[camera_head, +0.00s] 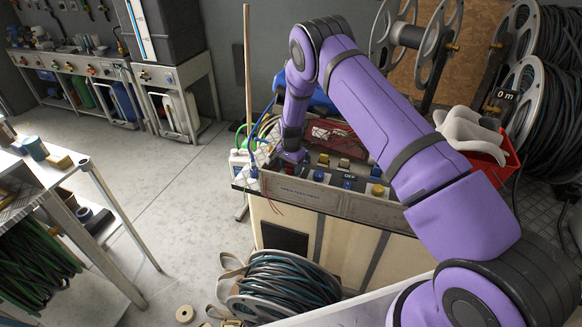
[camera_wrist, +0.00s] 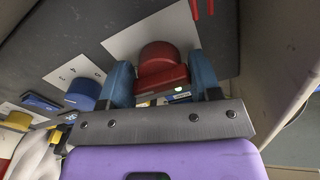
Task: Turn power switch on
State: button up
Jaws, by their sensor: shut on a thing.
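A red switch knob (camera_wrist: 157,55) sits on a white plate on the grey control panel in the wrist view. My gripper (camera_wrist: 161,72) has one blue finger on each side of it and is shut on it. A small lit spot shows on the red part between the fingers. In the head view my gripper (camera_head: 292,158) is down at the left end of the control panel (camera_head: 310,190), and the red knob is hidden there. I cannot read whether the switch is on or off.
A blue knob (camera_wrist: 82,94) and a yellow knob (camera_wrist: 18,121) are beside the red one. A red bin (camera_head: 490,160) stands right of the panel. A hose coil (camera_head: 285,285) lies in front. A white jug (camera_head: 240,165) is left. Open floor lies left.

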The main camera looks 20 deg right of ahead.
dwell(0.3)
jog(key=o, duration=0.7)
jog(key=shift+c, duration=0.2)
notch_tip(320, 180, up, 11)
jog(key=shift+f, duration=0.1)
